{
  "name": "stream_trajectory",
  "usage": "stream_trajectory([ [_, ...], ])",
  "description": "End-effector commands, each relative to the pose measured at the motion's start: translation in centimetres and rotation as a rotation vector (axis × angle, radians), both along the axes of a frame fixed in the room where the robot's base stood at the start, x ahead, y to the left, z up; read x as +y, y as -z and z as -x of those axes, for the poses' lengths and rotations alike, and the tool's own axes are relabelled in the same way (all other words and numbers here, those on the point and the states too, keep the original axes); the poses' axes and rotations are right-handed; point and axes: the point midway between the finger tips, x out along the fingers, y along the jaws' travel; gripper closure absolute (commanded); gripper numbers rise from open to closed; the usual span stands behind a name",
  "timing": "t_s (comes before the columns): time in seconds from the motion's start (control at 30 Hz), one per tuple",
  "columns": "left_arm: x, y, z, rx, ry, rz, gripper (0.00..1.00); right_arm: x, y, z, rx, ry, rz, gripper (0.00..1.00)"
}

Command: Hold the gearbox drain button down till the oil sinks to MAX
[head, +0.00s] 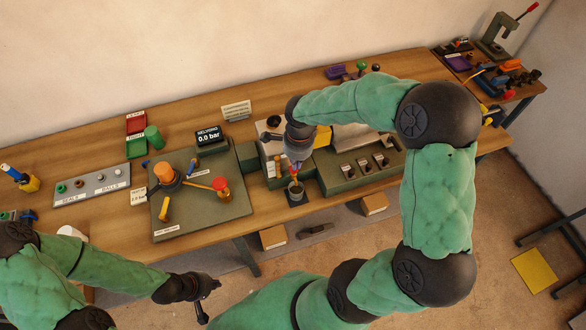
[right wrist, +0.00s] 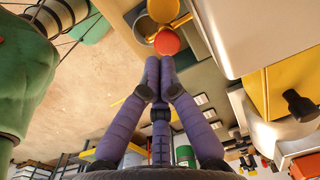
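My right gripper (head: 294,171) reaches down over the green-grey machine at the table's front middle. In the right wrist view its purple fingers (right wrist: 156,76) are closed together, with nothing seen between them. Their tips point at a round red cap (right wrist: 167,42), beside an orange rod and a grey round cup (right wrist: 163,10). I cannot tell whether the tips touch the cap. In the head view a small dark cup (head: 296,190) stands just below the gripper. No oil level or MAX mark can be read. My left gripper (head: 208,299) is open and empty, before the table's front edge.
A plate with an orange knob and red valve (head: 220,184) lies left of the machine. A display (head: 208,136) reads 0.0 bar.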

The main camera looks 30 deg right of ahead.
Motion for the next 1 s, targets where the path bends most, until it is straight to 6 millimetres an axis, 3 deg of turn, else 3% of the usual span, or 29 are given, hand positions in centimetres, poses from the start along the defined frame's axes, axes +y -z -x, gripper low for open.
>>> stream_trajectory([
  [0.03, 0.0, -0.5, 0.0, -0.001, 0.000, 0.000, 1.00, -0.1, -1.5, -0.1, -0.005, 0.001, 0.001, 1.00],
  [0.2, 0.0, -0.6, 0.0, 0.000, 0.000, 0.000, 1.00, -0.1, -5.0, 0.1, -0.007, 0.000, 0.001, 1.00],
  [0.5, 0.0, -1.0, 0.0, 0.000, 0.000, 0.000, 1.00, -0.2, -9.3, 0.3, -0.005, 0.000, 0.000, 1.00],
  [1.0, 0.0, -1.0, 0.0, 0.000, 0.000, 0.000, 1.00, -0.2, -10.1, 0.4, -0.004, 0.000, 0.001, 1.00],
])
